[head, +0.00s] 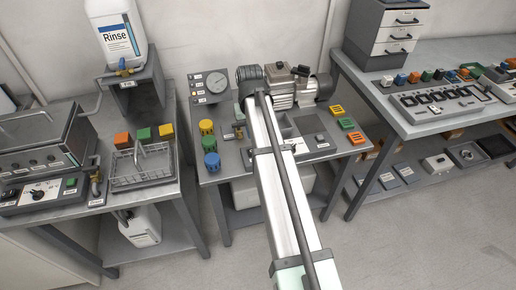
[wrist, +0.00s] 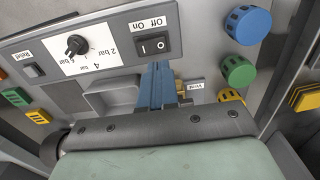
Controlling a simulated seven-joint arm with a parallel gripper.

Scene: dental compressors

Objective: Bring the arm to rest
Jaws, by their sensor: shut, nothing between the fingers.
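My gripper (wrist: 158,70) shows in the wrist view as two blue fingers, shut together and empty. The fingertips lie just below the rocker switch (wrist: 153,45) of a grey control panel in the picture; whether they touch it I cannot tell. The panel's pressure dial (wrist: 77,45) is left of the switch. A brass valve (wrist: 183,90) with a small label is close to the right of the fingers. In the head view my arm (head: 285,190) reaches from the bottom over the middle bench, and my fingers are not visible there.
Coloured cylinders (head: 208,142) stand left of the arm, and coloured blocks (head: 346,123) lie right. Side benches hold a wire basket (head: 143,168) and a drawer unit (head: 385,35).

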